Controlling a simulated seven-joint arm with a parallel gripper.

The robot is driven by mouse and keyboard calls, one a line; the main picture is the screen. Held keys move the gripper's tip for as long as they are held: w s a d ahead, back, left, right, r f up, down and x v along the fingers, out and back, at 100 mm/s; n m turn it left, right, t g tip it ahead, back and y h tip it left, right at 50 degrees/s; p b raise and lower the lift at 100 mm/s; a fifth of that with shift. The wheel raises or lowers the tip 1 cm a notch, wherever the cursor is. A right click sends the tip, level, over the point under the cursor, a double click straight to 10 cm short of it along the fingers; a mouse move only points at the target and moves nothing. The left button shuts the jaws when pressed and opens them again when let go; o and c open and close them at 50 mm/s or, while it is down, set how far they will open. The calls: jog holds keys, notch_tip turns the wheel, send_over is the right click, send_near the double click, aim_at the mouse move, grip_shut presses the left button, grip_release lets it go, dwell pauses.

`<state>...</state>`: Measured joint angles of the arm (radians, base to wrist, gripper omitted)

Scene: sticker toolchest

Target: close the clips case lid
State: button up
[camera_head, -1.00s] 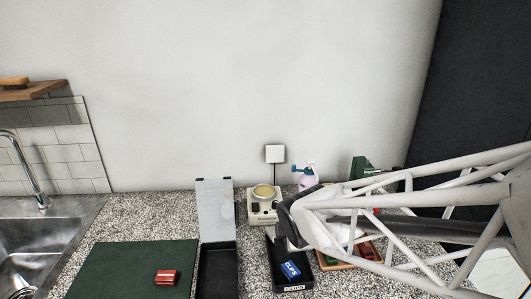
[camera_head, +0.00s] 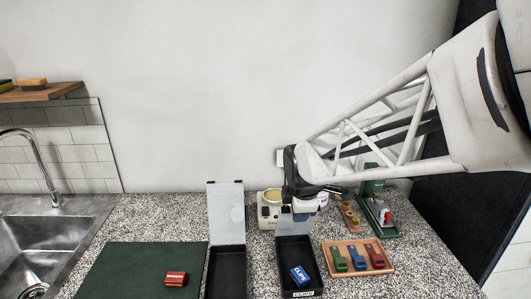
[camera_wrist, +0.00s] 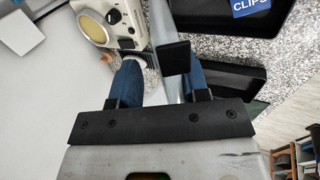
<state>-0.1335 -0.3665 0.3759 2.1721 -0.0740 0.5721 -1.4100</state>
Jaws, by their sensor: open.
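The clips case (camera_head: 285,272) is an open black box with a "CLIPS" label on its front edge. A blue "CLIPS" pack (camera_head: 299,276) lies inside it; the pack also shows at the top of the wrist view (camera_wrist: 250,6). The case's pale lid (camera_head: 290,226) stands upright at the back, partly hidden by my gripper. My gripper (camera_head: 298,211) is open at the lid's upper part. In the wrist view, the lid (camera_wrist: 162,22) shows nearly edge-on, with a black tab (camera_wrist: 173,57) between my blue fingers (camera_wrist: 160,75). I cannot tell whether they touch it.
A second black case (camera_head: 227,272) stands open and empty to the left, its lid (camera_head: 226,208) upright. A green mat (camera_head: 130,268) holds a red block (camera_head: 175,279). A white device (camera_head: 266,212) stands close behind. A wooden tray (camera_head: 342,248) with staplers lies right.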

jog(key=shift+w+r+g, duration=0.25)
jog(key=shift+w+g, duration=0.35)
jog(key=shift+w, duration=0.35)
jog(key=shift+w+r+g, duration=0.2)
jog(key=shift+w+g, duration=0.4)
jog(key=shift+w, duration=0.3)
jog(key=shift+w+g, duration=2.8)
jog(key=shift+w, duration=1.25)
jog(key=shift+v, duration=2.55)
jog(key=shift+a, duration=0.2)
jog(key=shift+s, duration=0.1)
